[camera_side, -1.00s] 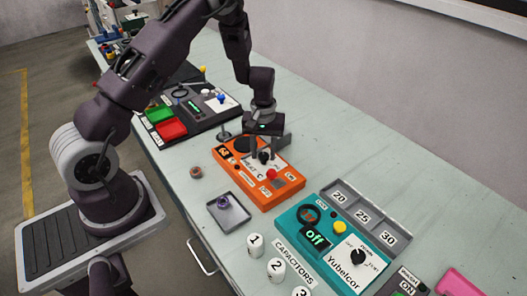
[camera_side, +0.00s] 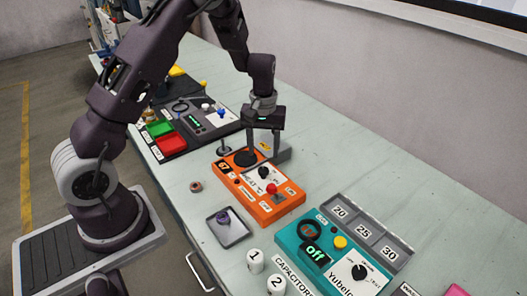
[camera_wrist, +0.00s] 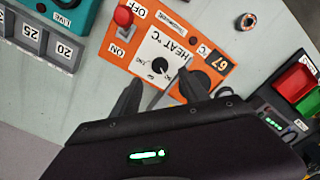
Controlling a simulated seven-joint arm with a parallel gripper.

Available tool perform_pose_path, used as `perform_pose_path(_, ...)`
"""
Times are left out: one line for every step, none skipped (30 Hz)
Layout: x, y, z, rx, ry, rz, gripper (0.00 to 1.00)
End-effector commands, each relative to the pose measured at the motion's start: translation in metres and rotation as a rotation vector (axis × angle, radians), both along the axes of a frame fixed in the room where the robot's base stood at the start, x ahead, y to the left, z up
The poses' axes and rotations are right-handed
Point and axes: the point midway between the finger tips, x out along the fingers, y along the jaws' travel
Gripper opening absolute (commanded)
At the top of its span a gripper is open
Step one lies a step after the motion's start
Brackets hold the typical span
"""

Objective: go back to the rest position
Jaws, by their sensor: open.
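My gripper (camera_side: 262,152) is open and empty above the far end of the orange heat box (camera_side: 284,207). Its two fingers point down, apart from the heat knob (camera_side: 263,172). In the wrist view my gripper (camera_wrist: 158,95) has its fingers spread, with the orange box (camera_wrist: 150,84) and its dial beyond them. Part of the box's black round plate (camera_side: 245,158) shows behind a finger. No rest position is marked in view.
A teal box (camera_side: 318,262) reading "off" and a grey numbered tray (camera_side: 345,200) stand at the front right. A small grey tray (camera_side: 239,237) with a purple piece lies left of the orange box. A dark panel with green and red bins (camera_side: 168,146) stands behind.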

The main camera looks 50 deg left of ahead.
Motion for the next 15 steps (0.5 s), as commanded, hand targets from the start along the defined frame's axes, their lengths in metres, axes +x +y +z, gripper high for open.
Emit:
perform_pose_path(0.0,0.0,0.0,0.0,0.0,0.0,0.52)
perform_pose_path(0.0,-0.001,0.001,-0.001,-0.002,-0.002,0.52)
perform_pose_path(0.0,-0.003,0.008,-0.005,-0.011,-0.01,0.52)
perform_pose_path(-0.001,-0.007,0.017,-0.01,-0.022,-0.022,0.52)
perform_pose_path(-0.002,-0.013,0.031,-0.016,-0.038,-0.041,0.52)
perform_pose_path(-0.007,-0.023,0.056,-0.027,-0.07,-0.076,0.52)
perform_pose_path(-0.013,-0.033,0.078,-0.036,-0.096,-0.112,0.52)
perform_pose_path(-0.021,-0.043,0.101,-0.043,-0.125,-0.151,0.52)
perform_pose_path(-0.036,-0.057,0.13,-0.049,-0.163,-0.212,0.52)
perform_pose_path(-0.05,-0.067,0.15,-0.05,-0.191,-0.26,0.52)
perform_pose_path(-0.065,-0.076,0.169,-0.047,-0.22,-0.306,0.52)
perform_pose_path(-0.086,-0.087,0.19,-0.039,-0.254,-0.369,0.52)
perform_pose_path(-0.104,-0.094,0.203,-0.028,-0.28,-0.417,0.52)
perform_pose_path(-0.121,-0.101,0.215,-0.014,-0.306,-0.465,0.52)
perform_pose_path(-0.145,-0.108,0.227,0.008,-0.337,-0.525,0.52)
